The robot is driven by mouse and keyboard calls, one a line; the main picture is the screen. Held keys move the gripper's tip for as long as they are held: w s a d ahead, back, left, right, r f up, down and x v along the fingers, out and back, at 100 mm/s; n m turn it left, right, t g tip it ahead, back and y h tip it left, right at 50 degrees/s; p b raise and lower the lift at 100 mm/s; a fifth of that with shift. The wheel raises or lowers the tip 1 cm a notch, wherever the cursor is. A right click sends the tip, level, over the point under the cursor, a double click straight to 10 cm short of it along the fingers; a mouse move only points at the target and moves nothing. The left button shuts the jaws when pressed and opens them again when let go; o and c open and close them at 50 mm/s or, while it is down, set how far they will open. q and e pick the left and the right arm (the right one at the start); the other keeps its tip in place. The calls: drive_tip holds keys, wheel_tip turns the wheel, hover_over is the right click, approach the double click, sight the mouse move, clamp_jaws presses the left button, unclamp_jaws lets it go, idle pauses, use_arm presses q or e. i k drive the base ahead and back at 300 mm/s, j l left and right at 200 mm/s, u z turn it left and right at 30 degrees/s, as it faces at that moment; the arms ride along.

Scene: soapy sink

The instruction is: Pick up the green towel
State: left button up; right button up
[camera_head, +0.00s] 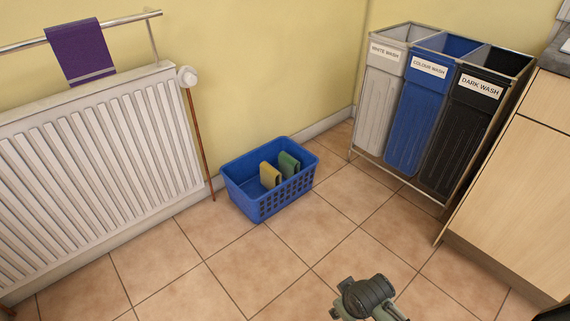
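The green towel (289,163) stands folded in the blue basket (283,196) on the tiled floor, beside a yellow towel (270,175). Its lower part is hidden by the basket wall. A dark grey part of my own arm shows at the bottom edge, right of centre, well apart from the basket. No gripper fingers show, and nothing of mine touches the towel.
A white radiator (95,165) stands at the left, with a purple towel (82,50) on the rail above. A white, blue and black laundry sorter (418,105) and a wooden cabinet (520,185) stand at the right. The floor tiles (240,270) before the basket are clear.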

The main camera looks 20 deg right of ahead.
sight(289, 166)
drive_tip(key=i+l, duration=0.25)
drive_tip(key=i+l+u, duration=0.15)
drive_tip(key=l, duration=0.25)
drive_tip(key=i+l, duration=0.3)
drive_tip(key=i+l+u, duration=0.1)
drive_tip(key=l, duration=0.3)
drive_tip(key=i+l+u, duration=0.1)
drive_tip(key=i+l, duration=0.4)
drive_tip(key=l, duration=0.25)
drive_tip(key=u, duration=0.05)
